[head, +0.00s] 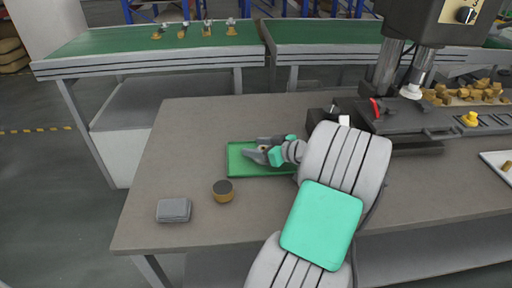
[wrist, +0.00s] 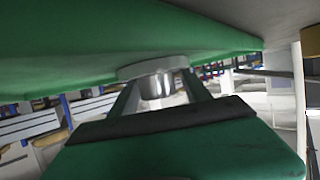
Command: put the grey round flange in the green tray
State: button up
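The green tray (head: 238,163) lies flat on the table. My gripper (head: 260,149) is low over it, with its fingers a little apart. In the wrist view the picture is upside down and the tray's green surface (wrist: 80,50) fills the top. The grey round flange (wrist: 155,72) shows there with its wide disc at the green surface and its shiny hub between my two fingers. The disc appears to touch the tray. I cannot tell whether the fingers press on the hub or stand just clear of it. In the head view my gripper mostly hides the flange.
A round part with a dark top (head: 223,190) and a grey box (head: 174,210) stand on the table in front of the tray. A dark press machine (head: 400,120) stands at the right. Green conveyors (head: 150,42) run behind.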

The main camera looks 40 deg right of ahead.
jog(key=shift+r, duration=0.1)
jog(key=shift+s+d+r, duration=0.1)
jog(key=shift+s, duration=0.15)
jog(key=v, duration=1.1)
jog(key=shift+s+r, duration=0.15)
jog(key=shift+s, duration=0.1)
